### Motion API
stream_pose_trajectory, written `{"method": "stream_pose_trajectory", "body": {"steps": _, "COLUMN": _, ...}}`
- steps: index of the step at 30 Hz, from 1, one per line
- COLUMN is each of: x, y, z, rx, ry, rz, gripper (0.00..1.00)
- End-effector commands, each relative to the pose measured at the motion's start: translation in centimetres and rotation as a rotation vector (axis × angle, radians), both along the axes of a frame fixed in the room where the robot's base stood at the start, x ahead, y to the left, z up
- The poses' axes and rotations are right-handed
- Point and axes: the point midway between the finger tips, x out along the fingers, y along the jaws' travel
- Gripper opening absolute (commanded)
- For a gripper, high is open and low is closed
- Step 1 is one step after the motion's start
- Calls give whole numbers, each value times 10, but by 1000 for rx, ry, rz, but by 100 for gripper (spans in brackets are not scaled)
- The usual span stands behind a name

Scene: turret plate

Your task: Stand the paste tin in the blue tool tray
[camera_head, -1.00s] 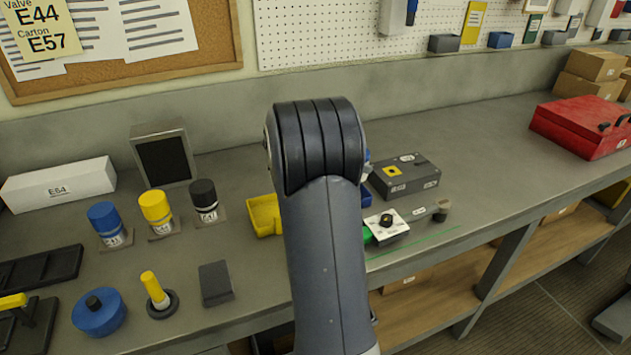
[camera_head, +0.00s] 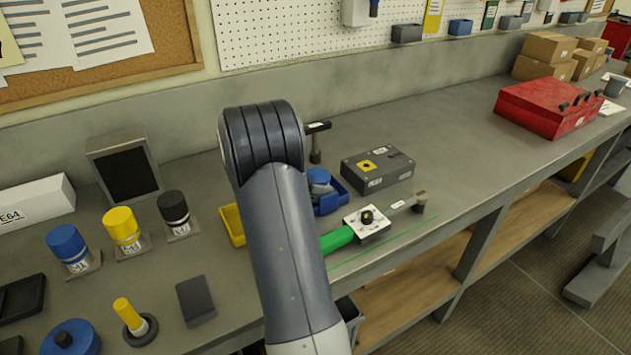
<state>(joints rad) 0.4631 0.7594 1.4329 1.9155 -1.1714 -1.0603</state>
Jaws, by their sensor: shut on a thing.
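The blue tool tray (camera_head: 330,204) is on the bench, just right of my arm, which covers its left part. A rounded blue-grey thing (camera_head: 318,177) shows in or just above the tray; I cannot tell whether it is a tin. Labelled jars with blue (camera_head: 68,243), yellow (camera_head: 122,224) and black (camera_head: 173,206) caps stand at the left. Which one is the paste tin is not clear. My gripper is hidden behind my arm.
A yellow tray (camera_head: 231,226) is partly behind my arm. A hammer-like tool (camera_head: 316,142) stands behind the blue tray. A grey box (camera_head: 378,169), a white plate with a black knob (camera_head: 367,222) and a green-handled tool (camera_head: 337,239) are to the right. Bare bench lies before the red toolbox (camera_head: 546,108).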

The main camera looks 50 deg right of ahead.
Motion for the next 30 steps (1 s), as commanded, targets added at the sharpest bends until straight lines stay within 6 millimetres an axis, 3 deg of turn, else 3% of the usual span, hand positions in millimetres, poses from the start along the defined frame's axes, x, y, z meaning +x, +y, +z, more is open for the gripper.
{"method": "stream_pose_trajectory", "body": {"steps": 12, "x": 0, "y": 0, "z": -5, "rx": -1, "ry": -1, "rz": 0, "gripper": 33}}
{"method": "stream_pose_trajectory", "body": {"steps": 13, "x": 0, "y": 0, "z": -6, "rx": 0, "ry": -1, "rz": 0, "gripper": 66}}
{"method": "stream_pose_trajectory", "body": {"steps": 16, "x": 0, "y": 0, "z": -6, "rx": -1, "ry": -2, "rz": 0, "gripper": 73}}
{"method": "stream_pose_trajectory", "body": {"steps": 26, "x": 1, "y": 0, "z": -1, "rx": -2, "ry": -4, "rz": 0, "gripper": 73}}
{"method": "stream_pose_trajectory", "body": {"steps": 30, "x": 8, "y": 20, "z": 10, "rx": -2, "ry": -5, "rz": 4, "gripper": 73}}
